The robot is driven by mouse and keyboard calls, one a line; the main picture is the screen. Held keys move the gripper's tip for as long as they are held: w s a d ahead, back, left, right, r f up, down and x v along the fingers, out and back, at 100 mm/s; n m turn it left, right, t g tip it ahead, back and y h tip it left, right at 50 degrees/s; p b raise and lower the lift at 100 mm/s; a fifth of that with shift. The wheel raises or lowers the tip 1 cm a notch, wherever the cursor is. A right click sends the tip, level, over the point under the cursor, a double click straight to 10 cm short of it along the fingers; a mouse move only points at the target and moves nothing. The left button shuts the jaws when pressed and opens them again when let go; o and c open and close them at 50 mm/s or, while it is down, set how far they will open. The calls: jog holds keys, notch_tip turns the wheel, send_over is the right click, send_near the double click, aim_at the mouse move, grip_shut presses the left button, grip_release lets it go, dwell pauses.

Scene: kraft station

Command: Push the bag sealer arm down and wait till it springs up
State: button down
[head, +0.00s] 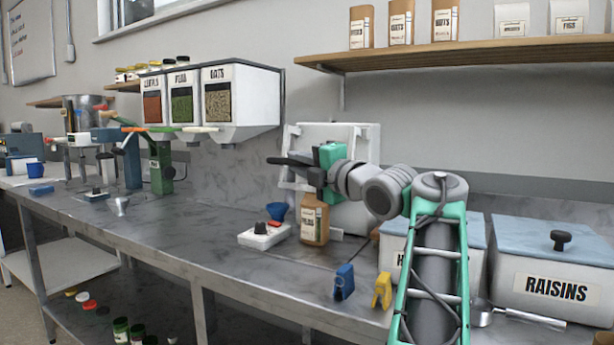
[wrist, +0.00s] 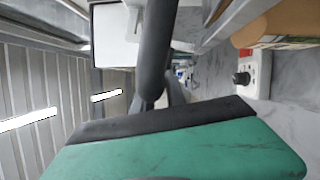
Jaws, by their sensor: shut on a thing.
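The white bag sealer (head: 345,135) stands against the back wall of the counter, with a white frame at its front. A brown paper bag (head: 315,226) stands upright at its front; part of the bag also shows at the top right of the wrist view (wrist: 282,24). My gripper (head: 284,163), with a green body and black fingers, is at the sealer's front, above the bag. It is shut on the sealer's arm, but the contact is largely hidden.
Blue (head: 344,282) and yellow (head: 383,291) clips stand at the front edge. The raisins bin (head: 555,289) is at right.

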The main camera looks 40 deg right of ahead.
jog(key=shift+w+d+f+b, duration=0.15)
jog(key=shift+d+f+b, duration=0.25)
jog(key=shift+f+b, duration=0.25)
jog(key=shift+w+d+f+b, duration=0.15)
jog(key=shift+d+f+b, duration=0.25)
jog(key=shift+f, duration=0.5)
jog(key=c, duration=1.4)
grip_release()
jog(key=shift+o, duration=0.2)
jog(key=s, duration=0.7)
jog(key=shift+s+f, duration=0.25)
jog(key=shift+s, duration=0.1)
jog(key=shift+d, duration=0.1)
